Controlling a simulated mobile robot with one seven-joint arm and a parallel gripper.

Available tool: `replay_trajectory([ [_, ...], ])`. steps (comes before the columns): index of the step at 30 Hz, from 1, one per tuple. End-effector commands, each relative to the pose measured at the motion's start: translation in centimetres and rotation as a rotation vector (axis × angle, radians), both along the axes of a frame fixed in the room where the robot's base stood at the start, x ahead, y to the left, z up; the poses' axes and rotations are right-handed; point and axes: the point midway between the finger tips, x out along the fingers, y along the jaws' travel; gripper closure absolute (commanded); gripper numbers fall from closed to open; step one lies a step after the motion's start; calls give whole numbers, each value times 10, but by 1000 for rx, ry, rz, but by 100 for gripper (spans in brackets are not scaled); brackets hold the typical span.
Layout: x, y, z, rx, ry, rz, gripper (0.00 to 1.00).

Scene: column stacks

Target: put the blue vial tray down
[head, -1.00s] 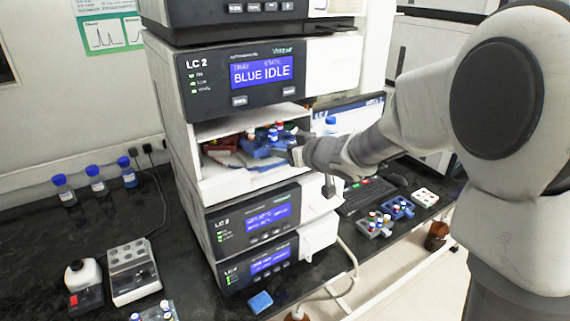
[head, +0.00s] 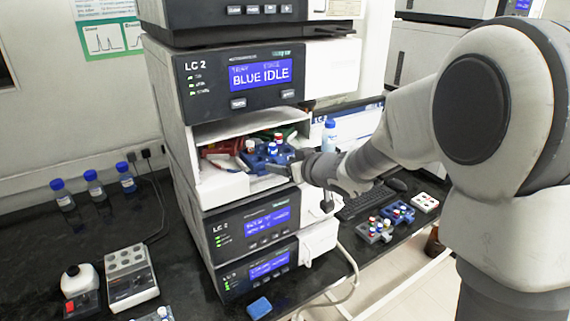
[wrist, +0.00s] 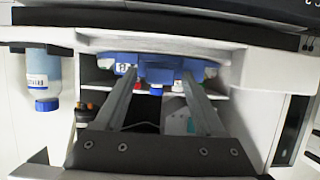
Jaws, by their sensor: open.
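The blue vial tray (head: 262,160) with several capped vials is inside the open white compartment of the LC 2 unit (head: 220,185). It looks level and low, near the compartment floor; the exact contact under it is hidden. In the wrist view, which appears upside down, the blue tray (wrist: 158,62) lies across the fingertips with vial caps showing. My gripper (head: 282,167) reaches in from the right. Its two fingers (wrist: 158,80) are apart, their tips at the tray; I cannot tell whether they touch it.
Red and green items (head: 222,147) lie behind the tray. The compartment's side wall and upper housing (head: 240,75) are close around my gripper. A blue-capped bottle (head: 329,135) stands right of the opening. Another vial rack (head: 376,229) sits by the keyboard (head: 368,200).

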Motion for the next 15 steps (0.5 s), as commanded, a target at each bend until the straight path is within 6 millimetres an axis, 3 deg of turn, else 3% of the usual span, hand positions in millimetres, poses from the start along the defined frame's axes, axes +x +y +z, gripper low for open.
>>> replay_trajectory([
  [5,-4,-4,6,1,-1,-2,29],
  [15,-53,-37,32,-1,-3,-3,29],
])
